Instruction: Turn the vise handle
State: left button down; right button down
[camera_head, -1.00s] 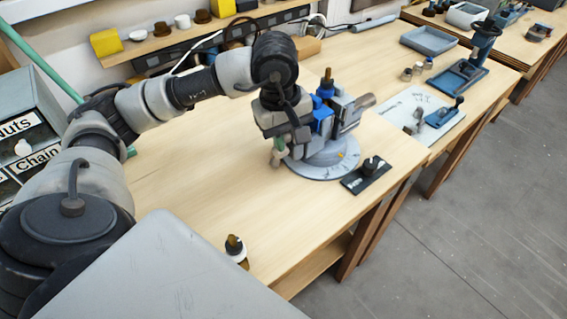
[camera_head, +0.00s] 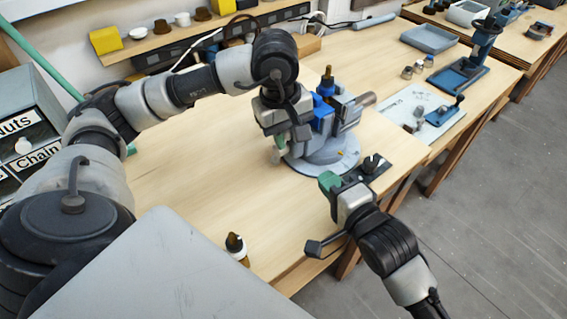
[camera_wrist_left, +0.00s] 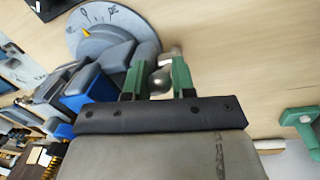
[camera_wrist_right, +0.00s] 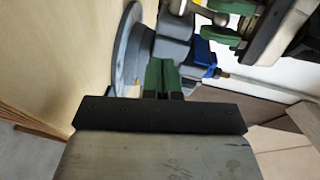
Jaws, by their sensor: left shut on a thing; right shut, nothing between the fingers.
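The grey vise (camera_head: 346,112) with blue jaw parts (camera_head: 321,114) stands on a round base (camera_head: 340,168) on the workbench. My left gripper (camera_head: 277,150) is at the vise's left side. In the left wrist view, its green fingers (camera_wrist_left: 160,78) are shut on the vise handle (camera_wrist_left: 159,83), whose round metal end shows between them. My right gripper (camera_head: 328,181) is shut and empty, just in front of the vise base. In the right wrist view its green fingers (camera_wrist_right: 162,76) are together, with the vise body (camera_wrist_right: 172,47) behind them.
A small dark plate with a black knob (camera_head: 371,163) lies right of the vise base, partly behind my right gripper. A dark-tipped bottle (camera_head: 235,247) stands near the bench's front edge. The bench left of the vise is clear.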

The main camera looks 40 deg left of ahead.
aim_at(278, 160)
jog(key=s+a+h, duration=0.1)
jog(key=s+a+g+h, duration=0.1)
jog(key=s, duration=0.1)
jog(key=shift+s+a+r+m, duration=0.1)
jog(key=shift+a+r+m, duration=0.1)
jog(key=shift+a+m, duration=0.2)
jog(key=shift+s+a+h, duration=0.15)
jog(key=shift+s+h, duration=0.1)
jog(key=shift+h, duration=0.25)
jog(key=x, duration=1)
jog(key=shift+f, duration=0.15)
jog(key=shift+a+m, duration=0.2)
jog(key=shift+m, duration=0.1)
pick_arm(q)
jog(key=shift+s+d+r, duration=0.1)
jog(key=shift+d+r, duration=0.1)
jog(key=shift+d, duration=0.15)
pick_arm(e)
jog(key=shift+w+t+y, duration=0.15)
jog(key=shift+t+y, duration=0.15)
jog(key=shift+y, duration=0.3)
